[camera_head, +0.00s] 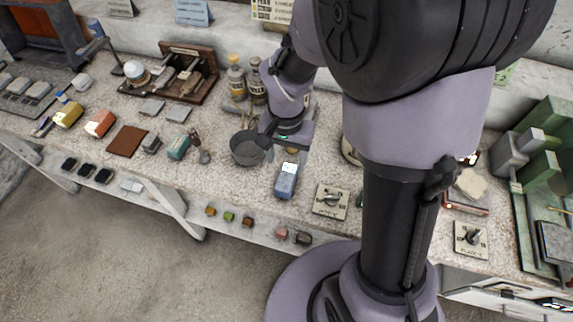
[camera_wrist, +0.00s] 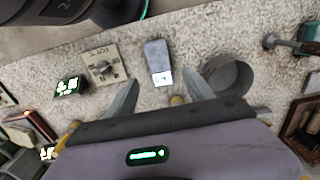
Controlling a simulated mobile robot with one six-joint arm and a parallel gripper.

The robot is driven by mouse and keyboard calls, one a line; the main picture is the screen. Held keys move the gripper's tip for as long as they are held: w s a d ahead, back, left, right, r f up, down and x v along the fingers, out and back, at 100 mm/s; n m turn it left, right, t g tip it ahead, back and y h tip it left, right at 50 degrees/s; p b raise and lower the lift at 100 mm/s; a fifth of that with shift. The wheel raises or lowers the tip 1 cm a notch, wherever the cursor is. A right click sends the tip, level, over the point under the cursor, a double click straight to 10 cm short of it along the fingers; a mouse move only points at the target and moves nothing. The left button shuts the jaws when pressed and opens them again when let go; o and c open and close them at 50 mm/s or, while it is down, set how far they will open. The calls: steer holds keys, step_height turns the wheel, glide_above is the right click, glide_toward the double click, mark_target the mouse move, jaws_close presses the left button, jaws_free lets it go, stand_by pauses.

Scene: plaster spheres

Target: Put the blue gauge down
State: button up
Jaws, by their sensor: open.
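The blue gauge (camera_head: 286,181), a small box with a pale display, rests on the speckled bench top near its front edge. In the wrist view the gauge (camera_wrist: 157,55) lies just past the fingertips, with its lit display toward me. My gripper (camera_head: 285,148) is over the bench, just behind the gauge in the head view. In the wrist view its two fingers (camera_wrist: 161,78) are spread wide, with nothing held between them. Whether a finger touches the gauge cannot be told.
A grey pot (camera_head: 248,148) stands left of the gauge, and a dial plate (camera_head: 331,201) sits to its right. A small brass-coloured piece (camera_wrist: 177,100) shows near the fingers. Bottles (camera_head: 237,79) stand behind. Small blocks (camera_head: 228,216) sit on a lower ledge in front.

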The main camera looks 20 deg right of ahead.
steer(key=s+a+r+n+t+y, duration=0.1)
steer(key=s+a+r+t, duration=0.1)
steer(key=s+r, duration=0.4)
steer(key=s+a+r+n+t+y, duration=0.1)
steer(key=s+a+r+t, duration=0.1)
steer(key=s+r, duration=0.5)
step_height(320, 180, up, 6)
steer(key=shift+f+n+t, duration=0.1)
steer(key=shift+n+t, duration=0.3)
steer(key=shift+t, duration=0.5)
steer(key=shift+f+b, duration=0.7)
steer(key=shift+f, duration=0.05)
steer(key=shift+o, duration=0.2)
